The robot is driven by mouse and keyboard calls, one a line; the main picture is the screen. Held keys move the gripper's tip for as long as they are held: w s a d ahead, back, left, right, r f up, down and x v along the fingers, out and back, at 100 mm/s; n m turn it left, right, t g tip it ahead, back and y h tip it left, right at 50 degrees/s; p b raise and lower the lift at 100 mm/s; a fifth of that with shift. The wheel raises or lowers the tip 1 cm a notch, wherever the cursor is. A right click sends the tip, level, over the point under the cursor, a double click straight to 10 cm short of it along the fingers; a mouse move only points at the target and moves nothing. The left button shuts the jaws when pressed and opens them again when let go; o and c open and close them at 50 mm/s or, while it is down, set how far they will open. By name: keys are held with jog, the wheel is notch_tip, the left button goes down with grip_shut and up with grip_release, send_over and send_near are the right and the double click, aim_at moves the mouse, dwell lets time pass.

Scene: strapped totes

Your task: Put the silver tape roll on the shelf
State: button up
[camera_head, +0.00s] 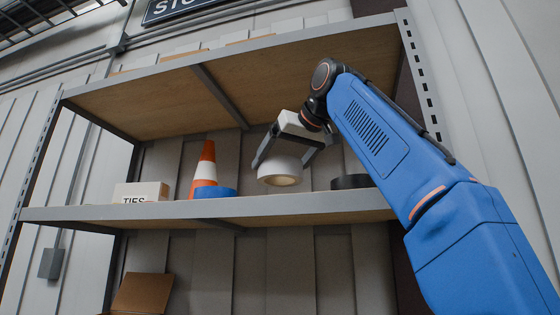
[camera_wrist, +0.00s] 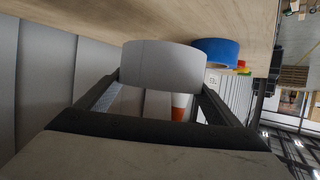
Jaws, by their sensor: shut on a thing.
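The silver tape roll (camera_head: 279,170) looks pale grey in the head view, and its underside with the core shows. My gripper (camera_head: 281,160) is shut on it from above, one finger on each side. It is held a little above the shelf (camera_head: 180,212), with a small gap visible over the front edge. In the wrist view the roll (camera_wrist: 163,65) sits between the fingers of my gripper (camera_wrist: 160,88). That view looks upside down, with the wooden board (camera_wrist: 60,15) at the top. The shelf's top surface is hidden in the head view.
A blue tape roll (camera_head: 214,192), an orange and white cone (camera_head: 205,167) and a TIES box (camera_head: 140,192) stand on the shelf to the left. A black roll (camera_head: 351,182) lies to the right. The upper shelf (camera_head: 170,100) hangs above. A cardboard box (camera_head: 143,294) is below.

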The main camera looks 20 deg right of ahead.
aim_at(281, 183)
jog(key=shift+f, duration=2.65)
jog(key=shift+f, duration=0.5)
jog(key=o, duration=1.2)
jog(key=v, duration=1.7)
jog(key=shift+s+r, duration=0.15)
jog(key=shift+s, duration=0.05)
